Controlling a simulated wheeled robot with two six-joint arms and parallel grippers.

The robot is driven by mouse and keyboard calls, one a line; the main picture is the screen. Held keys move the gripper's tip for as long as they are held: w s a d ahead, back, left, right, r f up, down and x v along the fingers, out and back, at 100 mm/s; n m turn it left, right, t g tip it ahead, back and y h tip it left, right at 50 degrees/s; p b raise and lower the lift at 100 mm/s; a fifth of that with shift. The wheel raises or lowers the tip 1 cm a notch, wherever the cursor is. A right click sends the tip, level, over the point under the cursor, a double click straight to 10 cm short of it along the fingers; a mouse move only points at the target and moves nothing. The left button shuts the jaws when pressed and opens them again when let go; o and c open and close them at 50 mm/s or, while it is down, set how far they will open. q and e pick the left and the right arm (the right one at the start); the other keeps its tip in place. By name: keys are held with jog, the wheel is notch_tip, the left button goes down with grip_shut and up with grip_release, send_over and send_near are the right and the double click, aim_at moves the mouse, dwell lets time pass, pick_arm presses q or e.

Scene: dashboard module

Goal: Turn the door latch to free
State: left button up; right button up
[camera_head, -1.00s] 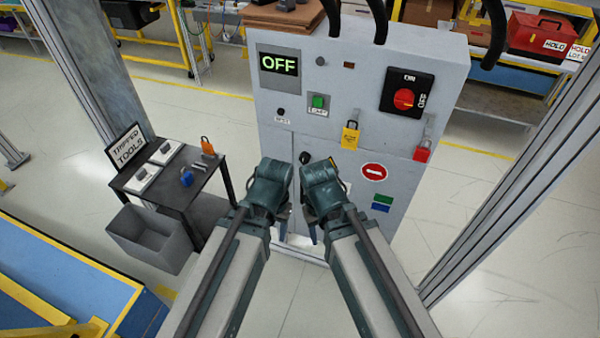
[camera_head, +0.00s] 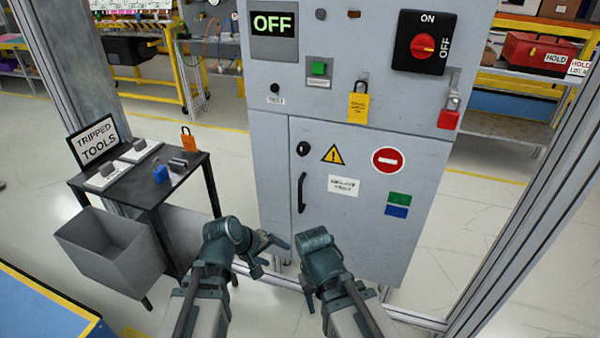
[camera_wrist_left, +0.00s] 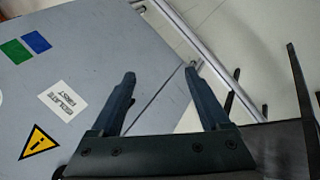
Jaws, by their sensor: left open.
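The grey cabinet door (camera_head: 365,215) is shut. A round black latch knob (camera_head: 303,149) sits at its upper left, above a vertical black handle (camera_head: 301,192). The knob's exact setting is too small to tell. My left gripper (camera_head: 270,255) is open and empty, low in front of the cabinet and below the handle. In the left wrist view its spread fingers (camera_wrist_left: 160,75) have nothing between them; the door (camera_wrist_left: 85,75) shows there with its warning triangle, but not the knob. My right gripper (camera_head: 318,250) is beside it, its fingers hidden.
Above the door are an OFF display (camera_head: 274,23), a green button (camera_head: 318,68), a red rotary switch (camera_head: 424,46), a yellow padlock (camera_head: 358,103) and a red padlock (camera_head: 449,115). A tool table (camera_head: 148,188) and grey bin (camera_head: 110,250) stand left. A metal post (camera_head: 545,190) stands right.

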pick_arm(q)
jog(key=w+d+r+n+t+h, duration=0.4)
jog(key=w+d+r+n+t, duration=0.15)
jog(key=r+n, duration=0.35)
jog(key=w+a+r+n+t+y, duration=0.2)
jog(key=w+r+n+t, duration=0.3)
jog(key=n, duration=0.9)
notch_tip(320, 180, up, 4)
jog(key=shift+a+f+t, duration=0.25)
jog(key=shift+a+t, duration=0.35)
jog(key=shift+t, duration=0.05)
